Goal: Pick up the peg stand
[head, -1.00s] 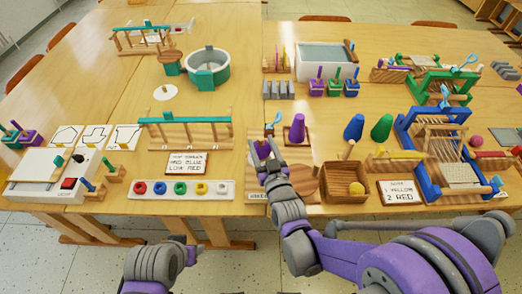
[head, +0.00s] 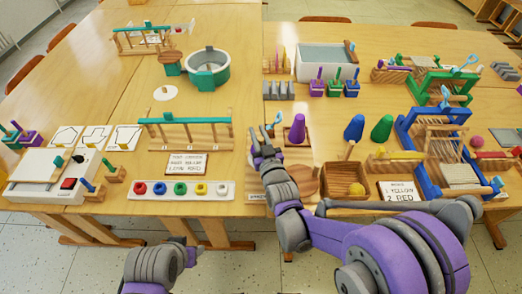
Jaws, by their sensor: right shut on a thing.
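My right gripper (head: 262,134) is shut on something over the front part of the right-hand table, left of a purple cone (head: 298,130). The held thing is mostly hidden by the fingers and wrist, so I cannot make out its shape. I see no peg stand clearly apart from it. A light-blue tool (head: 278,118) shows just beyond the fingertips; I cannot tell whether they touch. A white tray with coloured rings (head: 180,196) lies left of my right arm.
A teal-topped wooden rack (head: 190,121) and a sign (head: 187,163) stand to the left. A wooden crate (head: 343,172) with a yellow ball, a blue loom frame (head: 412,150) and two more cones crowd the right. Some bare tabletop (head: 245,85) lies beyond the rack.

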